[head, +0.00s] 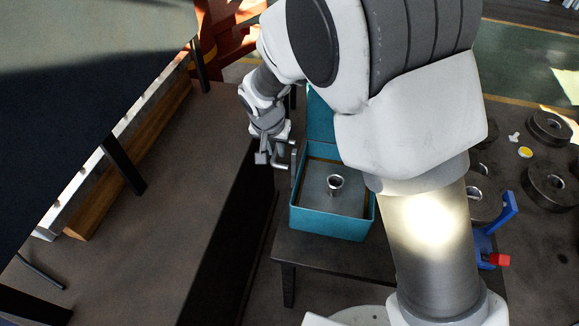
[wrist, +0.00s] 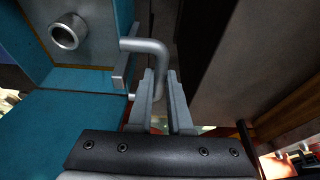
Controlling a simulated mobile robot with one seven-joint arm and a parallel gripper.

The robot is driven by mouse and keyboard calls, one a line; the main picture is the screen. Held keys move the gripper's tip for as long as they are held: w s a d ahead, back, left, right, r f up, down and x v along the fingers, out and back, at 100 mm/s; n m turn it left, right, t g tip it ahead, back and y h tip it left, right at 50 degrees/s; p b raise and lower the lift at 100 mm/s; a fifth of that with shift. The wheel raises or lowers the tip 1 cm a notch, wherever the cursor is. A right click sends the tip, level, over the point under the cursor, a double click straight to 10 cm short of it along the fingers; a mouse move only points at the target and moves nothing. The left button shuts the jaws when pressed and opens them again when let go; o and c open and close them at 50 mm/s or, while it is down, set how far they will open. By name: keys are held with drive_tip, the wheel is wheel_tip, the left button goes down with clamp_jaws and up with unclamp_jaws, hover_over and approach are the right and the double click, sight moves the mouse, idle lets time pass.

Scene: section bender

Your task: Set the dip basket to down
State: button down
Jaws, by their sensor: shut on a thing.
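The teal dip tank (head: 335,224) stands on a low dark table, with a grey surface inside it. A small metal ring-shaped part (head: 335,182) is in its middle; a metal ring (wrist: 69,31) also shows in the wrist view. A grey bent handle (wrist: 148,46) is on the tank's side, at the left in the head view (head: 291,166). My gripper (head: 275,158) is at this handle. In the wrist view my gripper (wrist: 166,85) is shut on the handle's bent end, one finger on each side. The basket itself cannot be made out clearly.
A dark bench (head: 205,150) stands close to the left of the tank, with a narrow gap between. At the right, several dark round dies (head: 551,186) and a blue bracket with a red knob (head: 499,260) sit on a dark surface. My arm hides the middle.

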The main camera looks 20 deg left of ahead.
idle(0.5)
drive_tip(key=shift+f+b, duration=1.7)
drive_tip(key=shift+f, duration=0.25)
drive_tip(key=c, duration=0.6)
unclamp_jaws()
drive_tip(key=shift+r, duration=0.1)
drive_tip(key=shift+o, duration=0.2)
wheel_tip(320, 180, up, 9)
drive_tip(key=p, duration=0.5)
drive_tip(key=shift+r+p, duration=0.1)
drive_tip(key=shift+p, duration=0.25)
